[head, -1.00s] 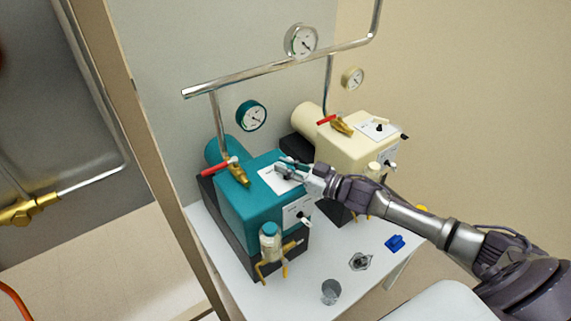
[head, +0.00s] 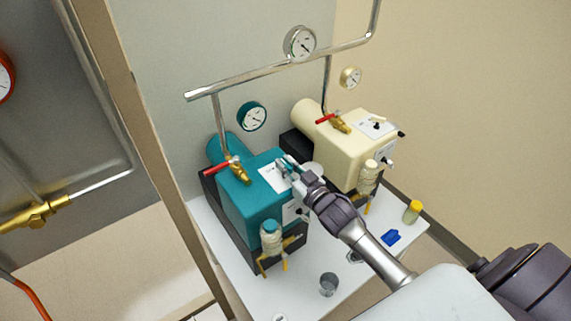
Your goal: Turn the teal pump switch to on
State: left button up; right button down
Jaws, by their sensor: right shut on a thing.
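The teal pump (head: 248,205) stands on the white table, with a white switch plate (head: 270,181) on its top face. My right gripper (head: 286,167) is at the right edge of this plate, over the pump's top. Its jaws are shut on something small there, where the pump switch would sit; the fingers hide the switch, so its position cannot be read. My left gripper is not in view.
A cream pump (head: 345,150) stands close behind on the right. A red-handled valve (head: 236,170) and pipe rise beside the plate. A glass beaker (head: 328,284), a blue object (head: 391,238) and a yellow-capped jar (head: 412,212) are on the table (head: 300,268).

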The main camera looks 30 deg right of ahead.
jog(key=c, duration=1.2)
grip_release()
jog(key=shift+s, duration=0.15)
jog(key=s+d, duration=0.1)
jog(key=s, duration=1)
jog(key=shift+s+d, duration=0.35)
